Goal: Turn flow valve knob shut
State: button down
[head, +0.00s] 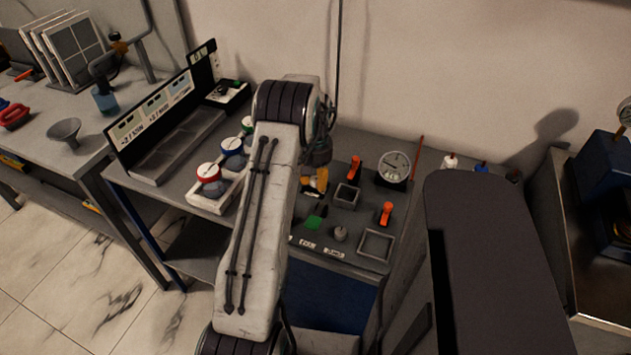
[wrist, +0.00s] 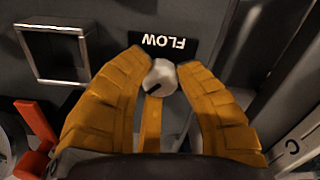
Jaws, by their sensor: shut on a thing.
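The flow valve knob (wrist: 162,74) is a small light grey knob in the wrist view, just below the black label reading FLOW (wrist: 163,43), which appears upside down. A dark mark on the knob points to the lower left. My gripper (wrist: 161,66) has its two yellow fingers closed on the knob, one on each side. In the head view my gripper (head: 315,181) is low over the grey panel, partly behind my arm. I cannot make out the held knob there.
A square metal frame (wrist: 55,54) and an orange lever (wrist: 37,124) stand left of the knob in the wrist view. In the head view, a round gauge (head: 394,167), a second orange lever (head: 386,213) and another grey knob (head: 340,234) are nearby.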

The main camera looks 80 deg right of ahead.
aim_at(315, 179)
jog(key=m, duration=0.5)
jog(key=shift+a+f+m+b, duration=0.1)
jog(key=shift+f+m+b, duration=0.1)
jog(key=shift+m+b, duration=0.15)
jog(key=shift+m, duration=2.05)
jog(key=c, duration=0.9)
grip_release()
jog(key=shift+r, duration=0.1)
jog(key=shift+o, duration=0.2)
jog(key=shift+r, duration=0.15)
notch_tip(315, 179, up, 12)
